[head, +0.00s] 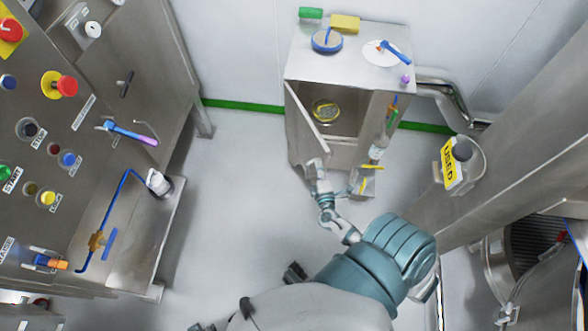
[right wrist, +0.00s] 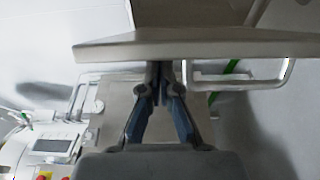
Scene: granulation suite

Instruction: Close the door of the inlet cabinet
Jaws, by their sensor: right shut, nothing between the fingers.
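The inlet cabinet (head: 345,72) is a steel box against the back wall in the head view. Its door (head: 305,118) stands open on the left side, swung out towards me, and the inside shows. My right gripper (head: 314,164) is shut and empty, at the free edge of the door. In the right wrist view the shut fingers (right wrist: 158,70) point at a steel panel edge (right wrist: 195,43) that crosses the top. I cannot tell whether they touch it. A bar handle (right wrist: 240,82) shows to their right. My left gripper is not in view.
A round dish (head: 325,110) lies inside the cabinet. A control panel (head: 60,130) stands left, a steel column (head: 510,130) right. Floor (head: 235,190) between is clear.

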